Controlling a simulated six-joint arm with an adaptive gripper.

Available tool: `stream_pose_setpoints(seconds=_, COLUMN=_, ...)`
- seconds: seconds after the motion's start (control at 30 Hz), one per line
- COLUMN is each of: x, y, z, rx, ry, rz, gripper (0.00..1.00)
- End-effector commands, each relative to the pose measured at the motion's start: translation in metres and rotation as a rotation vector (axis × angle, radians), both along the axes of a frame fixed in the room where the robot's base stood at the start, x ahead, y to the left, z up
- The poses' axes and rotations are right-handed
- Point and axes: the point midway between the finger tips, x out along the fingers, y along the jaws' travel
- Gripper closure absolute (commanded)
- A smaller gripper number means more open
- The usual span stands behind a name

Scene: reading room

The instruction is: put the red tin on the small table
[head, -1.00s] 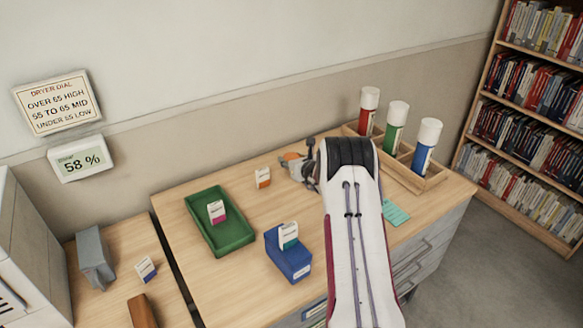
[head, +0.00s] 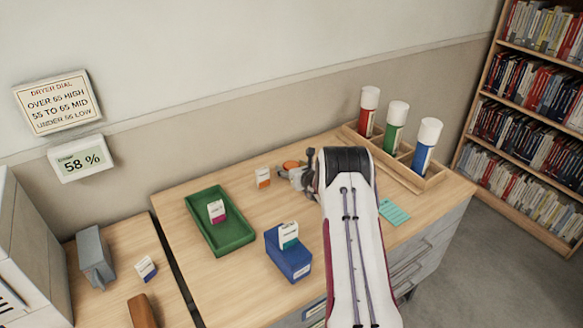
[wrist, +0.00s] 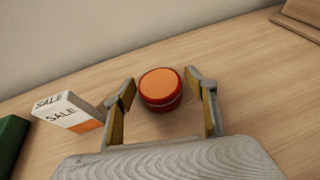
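The red tin (wrist: 161,89) is a short round tin with an orange top. It stands on the desk in the wrist view, between the two fingers of my gripper (wrist: 163,98). The fingers are open, with a gap on each side of the tin. In the head view the tin (head: 291,165) shows small beyond the gripper (head: 298,174), partly hidden by it. A lower wooden surface (head: 118,240) at the left, beside the desk, may be the small table; I cannot tell for sure.
A white and orange SALE box (wrist: 70,113) stands left of my gripper. A green tray (head: 232,240) and a blue box (head: 290,262) are on the desk. A wooden rack (head: 432,182) with red, green and blue canisters stands at the right. A bookcase (head: 490,150) is further right.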

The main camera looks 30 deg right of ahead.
Motion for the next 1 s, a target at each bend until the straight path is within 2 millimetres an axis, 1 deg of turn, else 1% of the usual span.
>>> stream_pose_setpoints(seconds=0.37, x=-0.001, y=0.000, z=0.000, rx=0.000, ry=0.001, rz=0.000, gripper=0.44)
stream_pose_setpoints(seconds=0.57, x=-0.005, y=0.001, z=0.002, rx=0.001, ry=0.001, rz=0.000, gripper=0.44)
stream_pose_setpoints(seconds=0.73, x=-0.013, y=0.002, z=0.006, rx=0.002, ry=0.001, rz=-0.002, gripper=0.44)
stream_pose_setpoints(seconds=1.0, x=-0.032, y=0.008, z=0.013, rx=0.000, ry=0.001, rz=0.000, gripper=0.44)
